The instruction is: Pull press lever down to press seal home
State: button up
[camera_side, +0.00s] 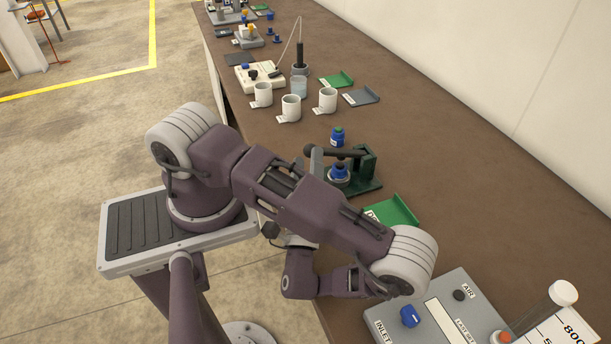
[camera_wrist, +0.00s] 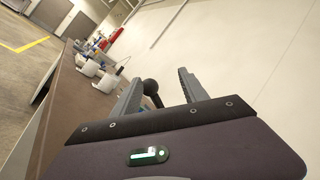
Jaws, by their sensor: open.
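The dark green press (camera_side: 366,165) stands on the brown bench in the side view. Its black lever (camera_side: 345,152) lies about level above a blue-topped piece (camera_side: 338,172) in the press. In the wrist view the lever's black ball knob (camera_wrist: 150,86) shows between the two grey fingers of my gripper (camera_wrist: 161,76), nearer the left finger. My gripper is open; contact with the knob cannot be told. In the side view a grey finger (camera_side: 316,160) shows beside the knob end, while most of my gripper is hidden behind my arm.
A green tray (camera_side: 400,210) and a grey unit marked INLET and AIR (camera_side: 450,320) are nearer the camera. A small blue-capped vial (camera_side: 337,136) stands behind the press. Several white cups (camera_side: 291,108) stand farther along. The bench's right side is bare.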

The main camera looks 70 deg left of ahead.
aim_at(337, 153)
jog(key=d, duration=0.1)
jog(key=s+d, duration=0.2)
jog(key=d, duration=0.1)
jog(key=shift+a, duration=0.1)
jog(key=shift+c, duration=0.2)
